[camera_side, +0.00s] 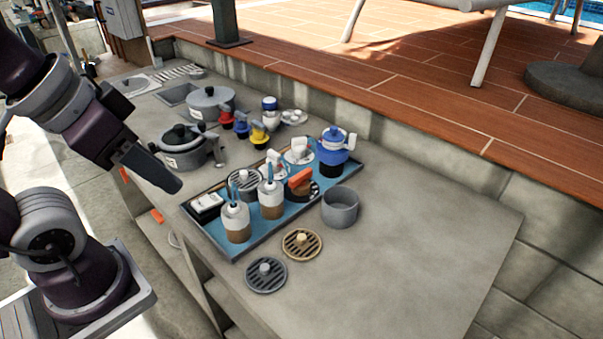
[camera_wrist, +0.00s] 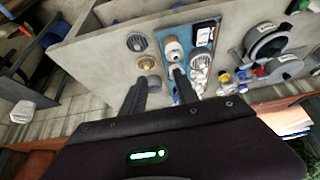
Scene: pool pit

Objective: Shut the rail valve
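I cannot tell for sure which fitting is the rail valve. Small valve-like fittings with a red (camera_side: 226,118), a blue (camera_side: 241,126) and a yellow (camera_side: 259,135) part stand in a row behind the tray. An orange-handled piece (camera_side: 300,179) sits on the tray's right part. My gripper (camera_side: 176,186) is in the air left of the tray, apart from all of these. In the wrist view my gripper (camera_wrist: 160,76) has its two fingers apart, with nothing between them. The yellow and red fittings (camera_wrist: 225,78) show small to the right of the fingers there.
The blue tray (camera_side: 217,238) holds bottles, a switch block and a drain cover. A blue-topped canister (camera_side: 333,146) stands at its back right. Two pots (camera_side: 186,155) are behind. A grey cup (camera_side: 340,207) and two round grates (camera_side: 266,275) lie in front. The counter's right is clear.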

